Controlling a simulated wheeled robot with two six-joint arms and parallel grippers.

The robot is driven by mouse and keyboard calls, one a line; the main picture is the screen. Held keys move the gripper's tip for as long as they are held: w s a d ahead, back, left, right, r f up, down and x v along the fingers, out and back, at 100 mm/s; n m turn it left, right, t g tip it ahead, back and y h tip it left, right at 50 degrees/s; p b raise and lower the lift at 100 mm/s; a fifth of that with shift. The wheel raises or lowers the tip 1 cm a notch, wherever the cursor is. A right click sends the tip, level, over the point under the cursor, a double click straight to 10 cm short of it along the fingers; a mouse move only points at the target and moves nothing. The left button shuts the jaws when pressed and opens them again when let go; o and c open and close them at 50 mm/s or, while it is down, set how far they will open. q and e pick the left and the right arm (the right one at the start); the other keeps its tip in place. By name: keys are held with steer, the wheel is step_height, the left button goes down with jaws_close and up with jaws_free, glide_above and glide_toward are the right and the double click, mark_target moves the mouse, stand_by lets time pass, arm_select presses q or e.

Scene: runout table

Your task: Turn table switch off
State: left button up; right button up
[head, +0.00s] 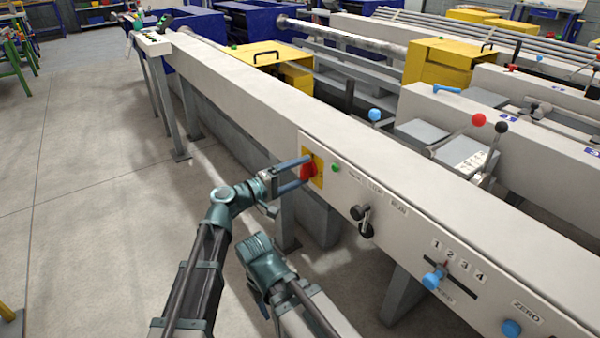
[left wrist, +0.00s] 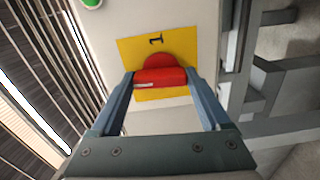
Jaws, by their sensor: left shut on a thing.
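The table switch is a red rotary knob (head: 307,170) on a yellow plate (head: 319,168), set on the front face of the long white machine beam. In the left wrist view the red knob (left wrist: 160,78) sits between the two blue-grey fingers, on the yellow plate (left wrist: 192,62) marked "1". My left gripper (head: 300,173) reaches in from the left and is shut on the knob, one finger on each side. In the left wrist view the knob's bar lies nearly level. My right gripper does not show clearly; part of my other arm is low in the head view.
A green button (head: 335,168) is just right of the plate. Further right are a black-knobbed lever (head: 361,214), a blue slider knob (head: 433,279) and a blue knob (head: 512,328) by "ZERO". Yellow boxes (head: 268,72) stand behind the beam.

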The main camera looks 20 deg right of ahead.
arm_select(q)
steer(key=shift+n, duration=0.5)
steer(key=o, duration=1.2)
steer(key=shift+a, duration=0.1)
steer(key=v, duration=1.3)
steer(key=shift+s+a, duration=0.1)
steer(key=shift+a, duration=0.25)
